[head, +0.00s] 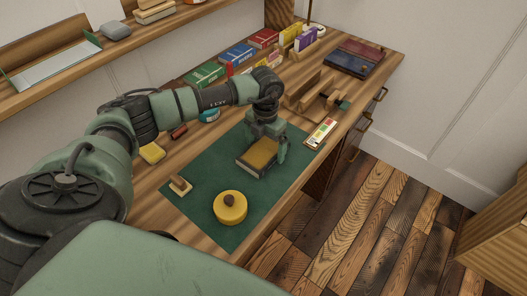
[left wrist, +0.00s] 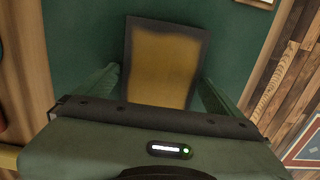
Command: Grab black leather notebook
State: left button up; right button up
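A thick book-like item (head: 257,155) with dark edges and an ochre-brown panel on top lies on the green desk mat (head: 215,168). It is the likeliest match for the notebook, though its top panel is not black. My left gripper (head: 266,150) points down over it. In the left wrist view the item (left wrist: 163,65) shows its dark border between my two fingers, one at each side. The fingers look spread, and I see no clear contact. My right gripper is in neither view.
A round yellow object with a brown knob (head: 230,207) and a small wooden stamp-like piece (head: 180,186) stand on the mat. Several coloured books (head: 237,56), a wooden organizer (head: 312,95) and a dark blue and red folder (head: 354,59) are farther back. The desk edge is close on the right.

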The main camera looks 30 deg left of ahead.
pick_arm(q)
jog(key=c, duration=1)
jog(key=shift+c, duration=1)
jog(key=shift+r, duration=0.15)
